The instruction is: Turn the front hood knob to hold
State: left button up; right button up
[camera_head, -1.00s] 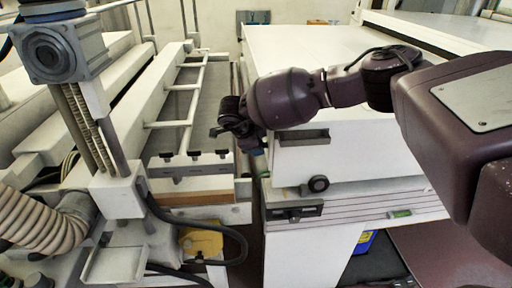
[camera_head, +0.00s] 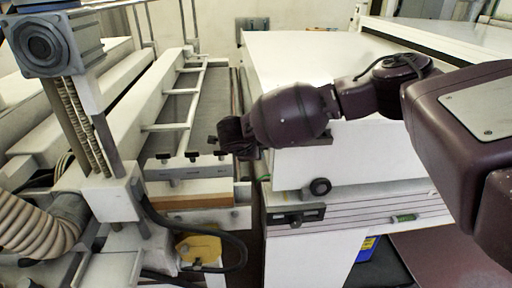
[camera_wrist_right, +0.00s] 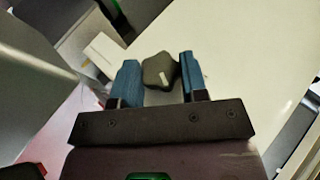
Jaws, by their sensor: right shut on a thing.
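A dark lobed knob (camera_wrist_right: 155,70) with a short white pointer mark shows in the right wrist view, against a pale panel. My right gripper (camera_wrist_right: 159,64) has its two blue fingers on either side of this knob and is shut on it. The pointer mark slants across the knob face; no label for hold is readable. In the head view my right gripper (camera_head: 236,138) is at the left side of the white hood (camera_head: 300,165), and its wrist hides the knob there. My left gripper is not in view.
A machine with a grey motor block (camera_head: 45,45) and ribbed hose (camera_head: 30,222) stands at left.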

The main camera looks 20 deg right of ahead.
jog(key=o, duration=0.9)
jog(key=v, duration=1.1)
